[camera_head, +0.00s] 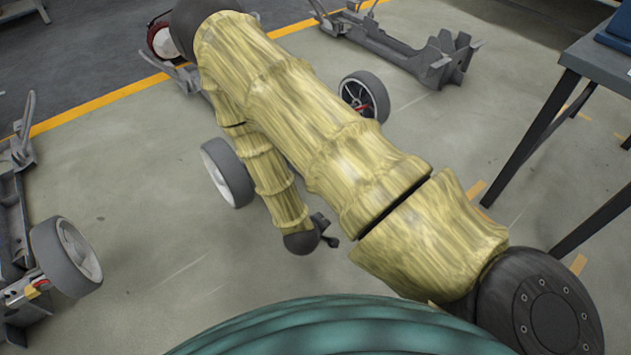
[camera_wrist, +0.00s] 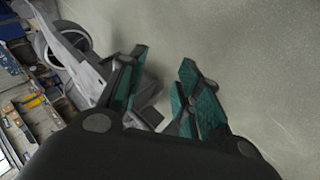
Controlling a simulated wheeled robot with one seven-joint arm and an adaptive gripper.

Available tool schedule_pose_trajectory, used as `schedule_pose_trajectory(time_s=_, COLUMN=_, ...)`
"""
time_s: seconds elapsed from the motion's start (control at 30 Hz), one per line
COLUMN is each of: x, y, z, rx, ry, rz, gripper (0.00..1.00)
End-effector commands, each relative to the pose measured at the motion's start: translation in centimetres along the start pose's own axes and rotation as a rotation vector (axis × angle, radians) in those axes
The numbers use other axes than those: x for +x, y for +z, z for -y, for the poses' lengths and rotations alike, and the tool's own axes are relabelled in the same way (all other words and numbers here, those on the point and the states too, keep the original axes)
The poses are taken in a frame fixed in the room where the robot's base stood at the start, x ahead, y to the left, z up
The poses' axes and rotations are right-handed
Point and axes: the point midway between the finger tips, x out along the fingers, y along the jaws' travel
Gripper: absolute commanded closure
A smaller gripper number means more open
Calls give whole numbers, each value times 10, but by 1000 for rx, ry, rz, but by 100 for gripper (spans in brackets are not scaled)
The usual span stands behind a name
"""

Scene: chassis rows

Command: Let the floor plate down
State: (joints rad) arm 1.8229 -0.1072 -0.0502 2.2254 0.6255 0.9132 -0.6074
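I cannot pick out the floor plate with certainty in either view. In the wrist view, my gripper (camera_wrist: 163,58) has its two teal-padded fingers apart. I see bare floor between the tips. A grey chassis piece (camera_wrist: 85,65) with a wheel (camera_wrist: 70,36) lies behind and left of the left finger; part of it is hidden by that finger. Small grey parts show low between the fingers, and I cannot tell whether they touch. In the head view, my yellow-sleeved arm hides much of the middle chassis; its wheels (camera_head: 228,172) and (camera_head: 364,96) show on either side.
Another chassis (camera_head: 20,235) with a wheel (camera_head: 68,257) stands at the left edge. A grey chassis frame (camera_head: 400,50) lies at the top. A dark table (camera_head: 600,65) stands at the right. Cluttered shelves (camera_wrist: 35,105) show in the wrist view.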

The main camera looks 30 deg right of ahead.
Motion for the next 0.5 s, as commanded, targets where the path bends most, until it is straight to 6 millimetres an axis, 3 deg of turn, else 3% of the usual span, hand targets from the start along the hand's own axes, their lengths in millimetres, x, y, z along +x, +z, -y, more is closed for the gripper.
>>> schedule_pose_trajectory(time_s=0.03, x=20, y=-6, z=6, rx=-12, ry=39, rz=-17, gripper=66)
schedule_pose_trajectory(time_s=0.1, x=35, y=-16, z=3, rx=-30, ry=95, rz=-32, gripper=66)
schedule_pose_trajectory(time_s=0.5, x=94, y=-66, z=-10, rx=-115, ry=391, rz=-63, gripper=66)
